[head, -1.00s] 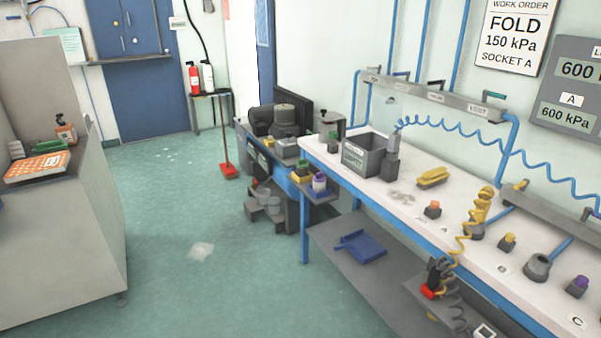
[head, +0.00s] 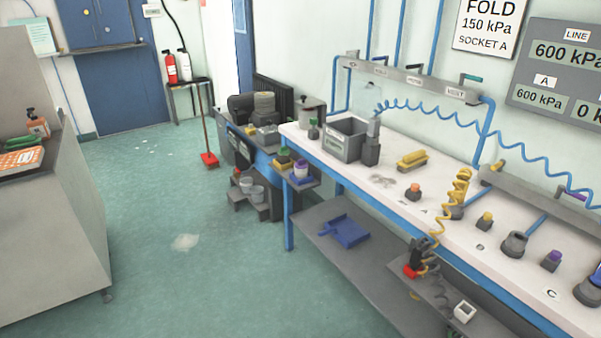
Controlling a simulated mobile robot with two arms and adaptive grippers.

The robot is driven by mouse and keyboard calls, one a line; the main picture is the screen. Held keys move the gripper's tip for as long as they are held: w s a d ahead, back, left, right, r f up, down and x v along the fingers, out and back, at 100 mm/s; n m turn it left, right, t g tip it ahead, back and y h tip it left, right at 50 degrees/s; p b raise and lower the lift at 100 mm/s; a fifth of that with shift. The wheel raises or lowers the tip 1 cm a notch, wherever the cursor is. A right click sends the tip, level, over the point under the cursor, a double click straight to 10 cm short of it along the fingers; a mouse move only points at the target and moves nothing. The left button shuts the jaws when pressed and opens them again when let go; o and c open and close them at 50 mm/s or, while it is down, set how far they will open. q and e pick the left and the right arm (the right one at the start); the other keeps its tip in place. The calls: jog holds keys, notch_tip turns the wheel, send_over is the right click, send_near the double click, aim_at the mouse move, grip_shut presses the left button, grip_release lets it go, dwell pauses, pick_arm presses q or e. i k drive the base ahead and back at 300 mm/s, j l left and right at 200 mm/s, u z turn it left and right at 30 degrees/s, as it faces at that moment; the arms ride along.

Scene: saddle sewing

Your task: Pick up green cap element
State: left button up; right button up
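A small green-topped piece (head: 314,122) stands upright on a dark grey base at the far left end of the white bench, next to the grey bin; it is too small to tell if it is the green cap element. Another dark green piece (head: 283,152) shows on the low blue side unit left of the bench, close to yellow and purple pieces. Neither of my grippers is in view.
The white bench (head: 385,205) holds a grey bin (head: 340,142), a yellow part (head: 411,160), and orange (head: 414,187), yellow (head: 486,217) and purple (head: 552,257) caps on grey bases. Open floor (head: 150,210) lies between it and the left counter (head: 50,225).

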aim_at(283, 153)
jog(key=i+j+u, duration=0.3)
jog(key=i, duration=0.4)
jog(key=i+j+u, duration=0.3)
jog(key=i, duration=0.4)
jog(key=i+u, duration=0.3)
jog(key=i, duration=0.45)
jog(key=i+j+z, duration=0.1)
jog(key=i+z, duration=0.35)
jog(key=i+j+z, duration=0.4)
jog(key=i, duration=0.15)
